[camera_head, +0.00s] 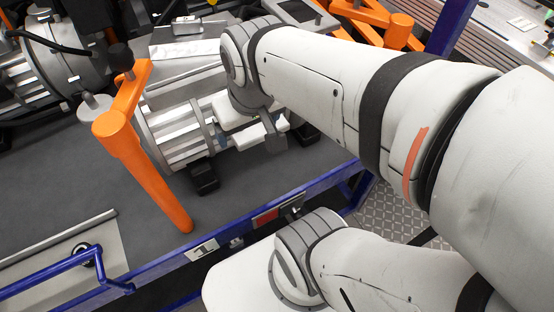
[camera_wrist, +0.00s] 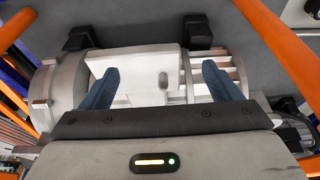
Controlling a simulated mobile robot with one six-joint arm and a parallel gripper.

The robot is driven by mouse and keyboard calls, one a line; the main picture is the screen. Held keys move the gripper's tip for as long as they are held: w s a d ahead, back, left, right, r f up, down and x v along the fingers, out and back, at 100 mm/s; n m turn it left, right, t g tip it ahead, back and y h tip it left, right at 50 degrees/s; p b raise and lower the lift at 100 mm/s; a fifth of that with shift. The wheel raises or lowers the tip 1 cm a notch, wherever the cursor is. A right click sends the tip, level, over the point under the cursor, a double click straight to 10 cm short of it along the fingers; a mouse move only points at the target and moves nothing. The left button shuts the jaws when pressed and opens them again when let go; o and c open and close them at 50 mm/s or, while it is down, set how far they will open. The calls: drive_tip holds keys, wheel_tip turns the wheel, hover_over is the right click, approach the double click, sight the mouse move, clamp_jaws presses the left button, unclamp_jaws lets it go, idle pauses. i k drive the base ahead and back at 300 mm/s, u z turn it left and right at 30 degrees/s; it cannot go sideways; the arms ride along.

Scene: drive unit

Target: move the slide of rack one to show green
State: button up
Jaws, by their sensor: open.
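A red patch (camera_head: 265,216) shows on the front blue rail of the rack (camera_head: 160,266), probably the colour window of the slide; no green shows there. A small dark part sits just right of the red patch, close to my arm; I cannot tell whether it is the slide's handle. My gripper (camera_wrist: 160,78) is open in the wrist view, its two blue fingers apart above a silver drive unit (camera_wrist: 130,88). I cannot tell whether they touch it. In the head view my wrist hides part of the same drive unit (camera_head: 172,137), well behind the rail.
An orange post (camera_head: 145,170) stands in front of the drive unit at left. Another orange fixture (camera_head: 395,30) is at the back right. A silver plate (camera_head: 202,249) sits on the rail left of the red patch.

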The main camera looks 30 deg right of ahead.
sight(292, 206)
drive_tip(key=z, duration=0.1)
drive_tip(key=k, duration=0.5)
drive_tip(key=u, duration=1.2)
drive_tip(key=k, duration=0.9)
drive_tip(key=z, duration=1.1)
drive_tip(key=i, duration=0.5)
